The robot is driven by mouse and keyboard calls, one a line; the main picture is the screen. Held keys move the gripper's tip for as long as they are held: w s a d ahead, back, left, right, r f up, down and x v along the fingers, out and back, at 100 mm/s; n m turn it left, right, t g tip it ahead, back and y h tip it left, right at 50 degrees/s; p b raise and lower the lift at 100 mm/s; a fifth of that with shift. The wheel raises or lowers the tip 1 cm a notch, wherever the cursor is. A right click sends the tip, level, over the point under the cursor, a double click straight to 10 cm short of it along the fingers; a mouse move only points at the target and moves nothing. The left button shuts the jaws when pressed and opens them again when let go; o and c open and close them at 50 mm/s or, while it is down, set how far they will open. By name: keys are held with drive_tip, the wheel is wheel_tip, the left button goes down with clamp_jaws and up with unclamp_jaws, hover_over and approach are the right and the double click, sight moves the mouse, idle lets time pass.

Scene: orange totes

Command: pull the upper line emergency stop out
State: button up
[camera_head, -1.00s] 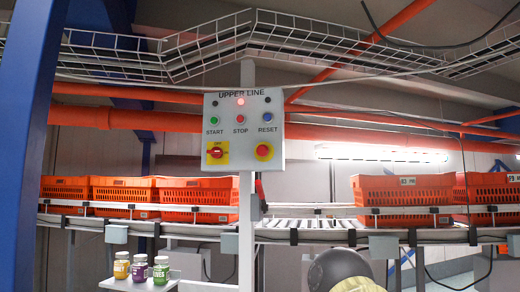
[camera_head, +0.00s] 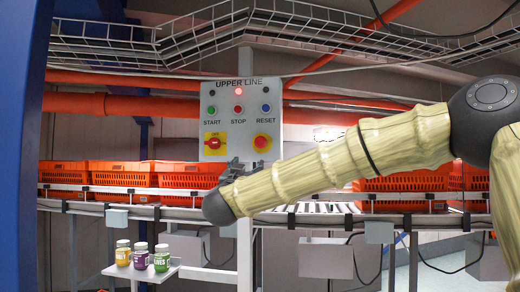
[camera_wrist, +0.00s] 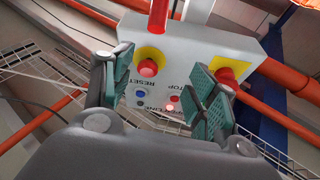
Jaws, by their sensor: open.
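The upper line control panel (camera_head: 273,112) is a light grey box on a post. Its emergency stop (camera_head: 262,142), a round red button on a yellow plate, is at the lower right. The wrist view shows the panel upside down, with the emergency stop (camera_wrist: 148,67) between my fingers in the picture and apparently beyond their tips. My gripper (camera_head: 234,168) is open and empty, just below the panel's lower edge in the head view. In the wrist view both green-padded fingers of my gripper (camera_wrist: 160,62) point towards the panel. I see no contact with the button.
A red rotary switch (camera_head: 215,143) on yellow sits left of the emergency stop. START (camera_head: 211,109), STOP (camera_head: 239,109) and RESET (camera_head: 266,107) buttons are above, with a lit red lamp (camera_head: 239,91). Orange totes (camera_head: 120,175) line the conveyor behind. Jars (camera_head: 141,255) stand on a small shelf below.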

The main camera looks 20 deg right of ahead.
drive_tip(key=h, duration=0.1)
approach(260, 144)
drive_tip(key=shift+m, duration=0.5)
drive_tip(key=p+x, duration=0.5)
drive_tip(key=x, duration=0.3)
drive_tip(key=shift+r, duration=0.15)
drive_tip(key=shift+p+x, duration=0.45)
drive_tip(key=shift+x, duration=0.45)
drive_tip(key=shift+w, duration=0.1)
